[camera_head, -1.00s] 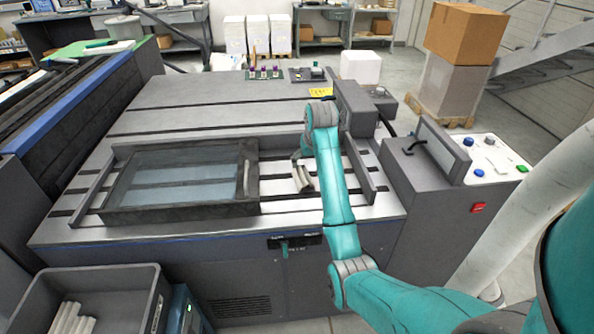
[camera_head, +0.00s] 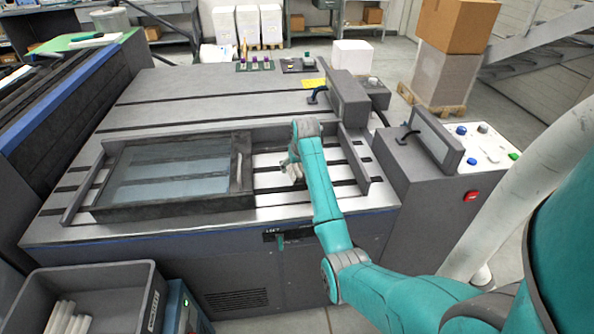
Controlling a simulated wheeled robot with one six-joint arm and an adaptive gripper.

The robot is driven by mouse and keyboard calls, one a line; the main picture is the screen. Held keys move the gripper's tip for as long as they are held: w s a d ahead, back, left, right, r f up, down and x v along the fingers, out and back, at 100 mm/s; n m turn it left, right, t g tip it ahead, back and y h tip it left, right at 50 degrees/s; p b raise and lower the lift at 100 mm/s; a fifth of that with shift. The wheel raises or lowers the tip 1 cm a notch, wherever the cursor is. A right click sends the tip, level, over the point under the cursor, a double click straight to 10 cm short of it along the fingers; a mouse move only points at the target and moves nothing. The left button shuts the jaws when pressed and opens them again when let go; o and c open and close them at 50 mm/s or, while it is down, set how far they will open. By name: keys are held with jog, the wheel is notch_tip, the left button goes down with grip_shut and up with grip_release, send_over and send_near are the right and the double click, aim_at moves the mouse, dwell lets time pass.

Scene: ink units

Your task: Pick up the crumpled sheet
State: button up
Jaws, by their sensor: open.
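A small whitish piece (camera_head: 293,174), which looks like the crumpled sheet, lies on the slotted metal bed, right of the framed glass panel. My teal arm hides part of it from the right. My gripper (camera_head: 285,168) is down at the bed beside this piece, mostly behind my wrist. Only a small dark part of it shows. It is open, and I cannot tell whether its fingers touch the sheet or stand around it.
The dark-framed glass panel (camera_head: 176,172) rises close on the left. A raised rail (camera_head: 352,158) and the control console (camera_head: 425,165) stand on the right. A grey bin (camera_head: 100,275) with white rolls is at front left.

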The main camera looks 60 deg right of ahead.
jog(key=shift+w+d+f, duration=0.1)
jog(key=shift+f, duration=0.1)
jog(key=shift+f, duration=0.25)
dwell(0.6)
jog(key=c, duration=1)
